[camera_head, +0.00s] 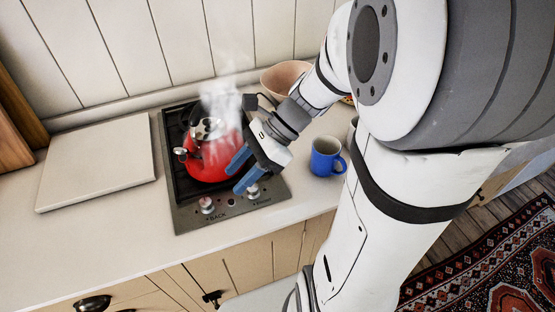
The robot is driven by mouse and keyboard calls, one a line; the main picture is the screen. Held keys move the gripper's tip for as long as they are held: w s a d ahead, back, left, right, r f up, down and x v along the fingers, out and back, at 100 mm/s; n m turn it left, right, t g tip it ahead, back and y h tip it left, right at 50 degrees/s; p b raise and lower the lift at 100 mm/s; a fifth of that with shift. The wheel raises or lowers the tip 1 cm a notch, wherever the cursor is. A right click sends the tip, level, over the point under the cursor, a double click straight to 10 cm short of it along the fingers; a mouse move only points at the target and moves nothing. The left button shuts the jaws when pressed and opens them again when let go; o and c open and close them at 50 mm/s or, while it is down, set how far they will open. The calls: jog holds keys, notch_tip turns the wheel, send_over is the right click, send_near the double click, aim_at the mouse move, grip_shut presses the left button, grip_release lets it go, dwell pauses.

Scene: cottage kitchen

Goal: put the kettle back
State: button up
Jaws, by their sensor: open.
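A red kettle (207,163) with a dark and metal top stands on the black two-burner hob (183,212), and white steam rises from it. My gripper (238,172) has blue fingers and is open and empty. It is at the right side of the kettle, above the hob's right part, with its fingers pointing left. I cannot tell whether a finger touches the kettle. Steam hides part of the kettle's top.
A blue mug (326,157) stands on the counter right of the hob. A pinkish bowl (285,76) is behind my wrist. A pale square board (97,165) lies left of the hob. Two knobs, the left (206,205) and the right (253,191), are at the hob's front.

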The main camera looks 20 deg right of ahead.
jog(key=s+d+r+n+t+h, duration=0.3)
jog(key=d+n+h, duration=0.4)
jog(key=n, duration=1.1)
jog(key=t+h, duration=0.1)
jog(key=h, duration=0.2)
jog(key=shift+s+t, duration=0.15)
jog(key=shift+t, duration=0.15)
